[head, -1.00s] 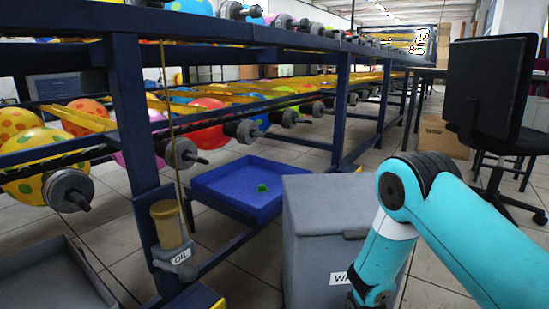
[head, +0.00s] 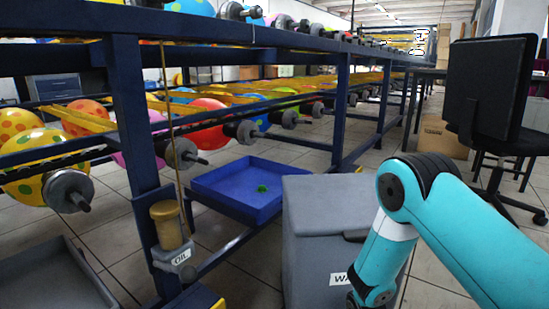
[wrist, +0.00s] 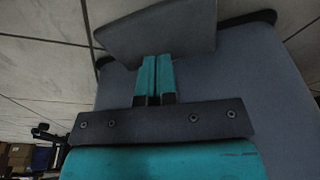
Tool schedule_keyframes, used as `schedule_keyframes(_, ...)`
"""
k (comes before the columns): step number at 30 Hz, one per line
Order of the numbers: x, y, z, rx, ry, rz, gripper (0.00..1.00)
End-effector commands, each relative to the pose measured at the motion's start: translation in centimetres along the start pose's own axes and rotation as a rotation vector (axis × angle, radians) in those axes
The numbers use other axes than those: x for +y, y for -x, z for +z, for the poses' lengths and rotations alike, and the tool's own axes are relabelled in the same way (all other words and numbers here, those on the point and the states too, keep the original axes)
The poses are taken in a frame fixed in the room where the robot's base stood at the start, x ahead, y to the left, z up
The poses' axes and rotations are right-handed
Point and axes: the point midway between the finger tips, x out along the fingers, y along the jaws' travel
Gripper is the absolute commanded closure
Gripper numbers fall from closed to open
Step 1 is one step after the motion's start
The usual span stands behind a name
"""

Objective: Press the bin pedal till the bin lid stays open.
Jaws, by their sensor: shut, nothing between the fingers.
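The grey waste bin (head: 315,265) stands in the middle of the head view, with part of a white label showing. Its grey lid (head: 325,190) looks down, closed over the bin. The bin's grey wall also fills much of the wrist view (wrist: 245,75). A grey plate that looks like the pedal (wrist: 185,28) juts out at the top of the wrist view, close to the floor. My gripper (wrist: 155,62) is shut and empty, its teal fingertips at the plate's edge in the picture. I cannot tell whether they touch it. The fingers are outside the head view.
A blue tray (head: 235,200) with a small green item sits left of the bin. A blue machine frame (head: 130,140) carrying balloons and an oil cup (head: 168,228) stands further left. A black office chair (head: 490,95) is behind at the right. Tiled floor is open around the bin.

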Motion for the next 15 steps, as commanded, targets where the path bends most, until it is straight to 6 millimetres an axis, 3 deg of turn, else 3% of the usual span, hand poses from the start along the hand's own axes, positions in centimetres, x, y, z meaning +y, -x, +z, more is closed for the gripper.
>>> schedule_keyframes(5, 0.0, -0.2, 0.0, 0.0, 0.0, 0.0, 1.0)
schedule_keyframes(15, 0.0, -3.1, 0.7, 0.0, 0.0, 0.0, 1.0)
